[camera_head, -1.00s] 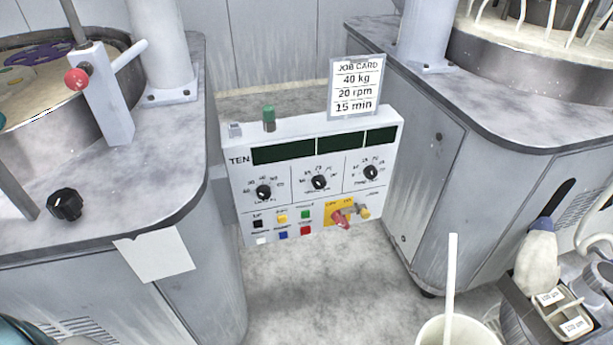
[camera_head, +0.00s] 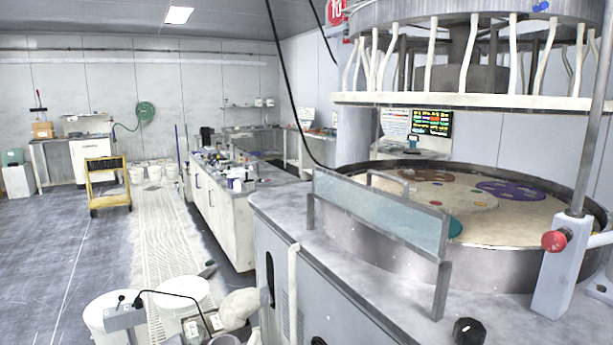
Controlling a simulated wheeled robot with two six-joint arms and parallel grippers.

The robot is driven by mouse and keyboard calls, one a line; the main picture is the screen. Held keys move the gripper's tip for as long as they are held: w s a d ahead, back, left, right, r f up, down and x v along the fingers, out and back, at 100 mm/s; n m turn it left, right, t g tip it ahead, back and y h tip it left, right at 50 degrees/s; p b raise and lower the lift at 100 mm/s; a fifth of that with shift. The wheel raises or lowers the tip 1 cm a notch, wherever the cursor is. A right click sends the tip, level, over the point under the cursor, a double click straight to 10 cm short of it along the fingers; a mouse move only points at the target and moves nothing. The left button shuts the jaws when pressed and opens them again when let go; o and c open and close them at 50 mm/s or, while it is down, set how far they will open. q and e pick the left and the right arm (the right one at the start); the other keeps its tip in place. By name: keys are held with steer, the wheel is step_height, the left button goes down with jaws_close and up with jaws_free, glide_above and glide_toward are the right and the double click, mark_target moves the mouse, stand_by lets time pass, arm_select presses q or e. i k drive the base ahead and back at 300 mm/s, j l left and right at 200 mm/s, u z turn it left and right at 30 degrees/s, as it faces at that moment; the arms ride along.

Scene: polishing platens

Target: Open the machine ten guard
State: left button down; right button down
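The guard (camera_head: 380,208) is a clear, bluish panel in a grey frame. It stands upright along the near left edge of a large round polishing machine, on grey posts, with a grey bar-like handle (camera_head: 388,180) just behind its top. The platen tub (camera_head: 490,264) behind it holds a tan surface with coloured discs. A red knob (camera_head: 554,241) on a pale lever post and a black knob (camera_head: 468,331) sit on the grey machine top to the right. The TEN panel is out of view. Neither of my grippers is in view.
A ring with hanging white hoses (camera_head: 460,101) is above the platen. White buckets (camera_head: 112,318) stand at the lower left. A long bench (camera_head: 222,215) and a yellow cart (camera_head: 107,184) stand farther back. The floor on the left (camera_head: 40,260) is open.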

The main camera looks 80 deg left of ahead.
mark_target(439, 259)
steer(key=u, duration=2)
